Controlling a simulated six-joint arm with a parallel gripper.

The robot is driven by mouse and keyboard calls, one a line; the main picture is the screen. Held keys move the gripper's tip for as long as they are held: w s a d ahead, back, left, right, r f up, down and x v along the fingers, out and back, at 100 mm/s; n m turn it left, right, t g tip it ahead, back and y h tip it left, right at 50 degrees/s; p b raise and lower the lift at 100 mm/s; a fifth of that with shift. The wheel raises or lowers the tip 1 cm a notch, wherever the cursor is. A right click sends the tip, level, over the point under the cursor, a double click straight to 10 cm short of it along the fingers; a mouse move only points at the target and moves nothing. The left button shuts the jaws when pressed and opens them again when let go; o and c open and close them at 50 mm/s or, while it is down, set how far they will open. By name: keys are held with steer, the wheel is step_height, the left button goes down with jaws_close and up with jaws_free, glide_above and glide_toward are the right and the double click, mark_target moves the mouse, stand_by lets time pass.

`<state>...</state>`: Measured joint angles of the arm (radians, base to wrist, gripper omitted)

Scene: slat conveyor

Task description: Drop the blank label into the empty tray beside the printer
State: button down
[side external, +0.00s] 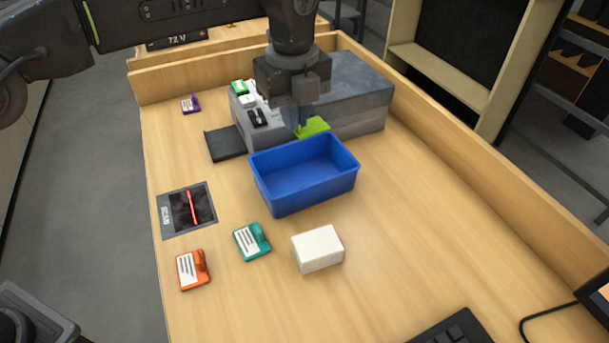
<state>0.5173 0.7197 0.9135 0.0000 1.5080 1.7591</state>
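The blue tray (308,191) stands in front of the grey printer (352,90), and its visible inside is empty. My gripper (300,124) points down at the printer's front, just behind the tray. A plain lime-green piece (316,126) shows right at my fingertips, with no print visible on it; it may be the blank label. My fingers overlap its left part, and the tray's back rim is close in front of it. I cannot tell whether my fingers are closed on it or only beside it.
Tags with printed lines lie on the table: orange (192,270), teal (252,241) and purple (190,104). A white block (318,248) sits in front of the tray. A dark scanner pad (188,209) lies left.

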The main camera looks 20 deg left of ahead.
steer(key=shift+s+d+f+m, duration=0.15)
steer(key=shift+s+d+m, duration=0.15)
steer(key=shift+d+m, duration=0.35)
steer(key=shift+d+f, duration=0.1)
steer(key=shift+f, duration=2.8)
steer(key=c, duration=1.3)
jaws_free()
steer(key=shift+o, duration=0.2)
step_height(320, 180, up, 13)
steer(key=shift+f, duration=0.15)
steer(key=shift+r, duration=0.55)
